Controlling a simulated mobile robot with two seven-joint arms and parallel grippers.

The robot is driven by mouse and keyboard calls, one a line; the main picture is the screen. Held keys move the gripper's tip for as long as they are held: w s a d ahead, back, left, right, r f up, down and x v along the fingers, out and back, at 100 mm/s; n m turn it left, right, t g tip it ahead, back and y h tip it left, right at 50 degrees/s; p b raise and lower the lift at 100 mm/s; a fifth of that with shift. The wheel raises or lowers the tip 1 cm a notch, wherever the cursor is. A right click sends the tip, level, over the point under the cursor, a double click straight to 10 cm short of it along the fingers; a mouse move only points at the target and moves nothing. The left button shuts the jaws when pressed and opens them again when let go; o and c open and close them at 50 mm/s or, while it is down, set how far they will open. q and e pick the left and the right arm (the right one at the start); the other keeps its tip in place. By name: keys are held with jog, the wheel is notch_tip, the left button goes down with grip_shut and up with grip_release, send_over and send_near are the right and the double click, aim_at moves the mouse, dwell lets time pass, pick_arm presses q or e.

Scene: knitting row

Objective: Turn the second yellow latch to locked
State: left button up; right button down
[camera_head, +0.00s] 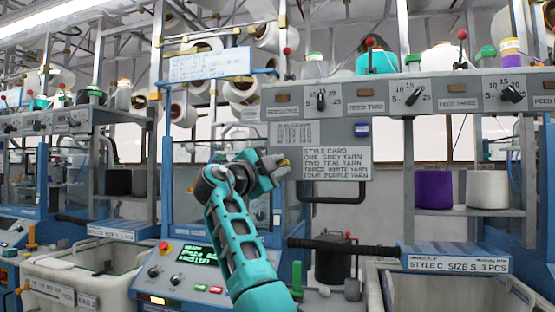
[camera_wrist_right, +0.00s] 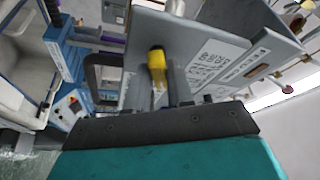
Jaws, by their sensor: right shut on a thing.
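A small yellow latch (camera_head: 284,162) shows at the left edge of the grey panel with the style card, near the middle of the head view. In the right wrist view the yellow latch (camera_wrist_right: 157,62) stands out from the panel. My right gripper (camera_head: 277,167) is at the latch and shut on it; its fingers (camera_wrist_right: 166,88) partly hide the latch's base. I cannot tell from these views whether the latch is turned to locked. My left gripper is not in view.
The style card (camera_head: 336,163) hangs right of my gripper, with a black handle (camera_head: 335,199) below. Above it runs a grey feed rail (camera_head: 430,92) with dials. A blue control panel (camera_head: 195,268) stands lower left. A white bin (camera_head: 85,275) is at far left.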

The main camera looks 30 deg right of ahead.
jog(key=m, duration=0.1)
jog(key=m+p, duration=0.1)
jog(key=shift+r+m+g+y+p, duration=0.2)
jog(key=shift+m+g+y+p, duration=0.1)
jog(key=shift+m+g+y, duration=0.1)
jog(key=shift+f+m+g+y+p, duration=0.15)
jog(key=shift+m+y+p, duration=0.2)
jog(key=shift+m, duration=0.35)
jog(key=shift+r+m+g+y+p, duration=0.15)
jog(key=shift+m+p, duration=0.3)
jog(key=shift+m, duration=0.25)
jog(key=shift+f, duration=0.15)
jog(key=c, duration=1.1)
grip_release()
jog(key=shift+o, duration=0.2)
jog(key=shift+a, duration=0.1)
jog(key=b+v, duration=0.2)
jog(key=v, duration=1)
jog(key=shift+a, duration=0.35)
